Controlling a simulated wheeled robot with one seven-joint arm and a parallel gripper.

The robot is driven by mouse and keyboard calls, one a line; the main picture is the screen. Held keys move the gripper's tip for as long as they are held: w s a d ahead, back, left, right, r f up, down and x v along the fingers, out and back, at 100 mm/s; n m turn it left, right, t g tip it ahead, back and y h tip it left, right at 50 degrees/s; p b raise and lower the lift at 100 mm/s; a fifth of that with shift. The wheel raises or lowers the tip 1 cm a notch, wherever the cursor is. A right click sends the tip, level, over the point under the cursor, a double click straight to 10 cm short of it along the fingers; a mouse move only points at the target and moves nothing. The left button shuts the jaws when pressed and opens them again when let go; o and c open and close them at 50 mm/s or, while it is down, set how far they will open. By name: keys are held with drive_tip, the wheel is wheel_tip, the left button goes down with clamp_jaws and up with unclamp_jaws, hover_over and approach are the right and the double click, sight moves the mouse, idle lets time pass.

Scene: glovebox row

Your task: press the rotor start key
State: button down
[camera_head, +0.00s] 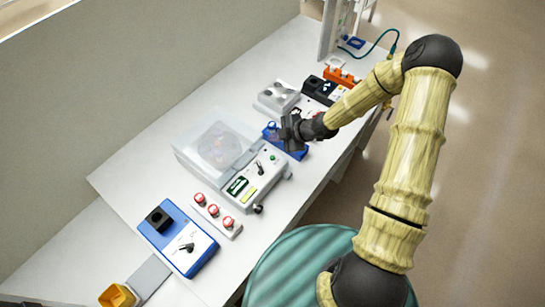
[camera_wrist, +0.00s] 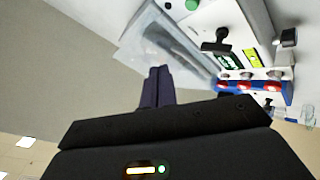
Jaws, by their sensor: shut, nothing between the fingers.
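A white-and-grey rotor machine (camera_head: 250,186) with a clear lid (camera_head: 218,146) sits mid-bench. Its front panel carries a round green key (camera_head: 273,157), a black T-shaped handle (camera_head: 259,168), a dark display (camera_head: 237,186) and a yellow-green label (camera_head: 248,194). The green key also shows at the top edge of the wrist view (camera_wrist: 192,4). No lettering is readable, so I cannot confirm which control is the start key. My gripper (camera_head: 288,130) is shut and empty, above a blue device beyond the panel. Its closed fingers (camera_wrist: 158,84) point toward the lid side in the wrist view.
The blue device (camera_head: 292,150) is partly hidden under my gripper. A grey-white unit (camera_head: 277,97) and an orange rack (camera_head: 343,77) stand farther back. A strip with red knobs (camera_head: 214,210) and a blue box (camera_head: 178,238) lie nearer. The bench's left side is clear.

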sight(272, 157)
drive_tip(key=shift+f+b, duration=3.05)
drive_tip(key=shift+f, duration=1.05)
drive_tip(key=shift+f+b, duration=0.4)
drive_tip(key=shift+b, duration=0.05)
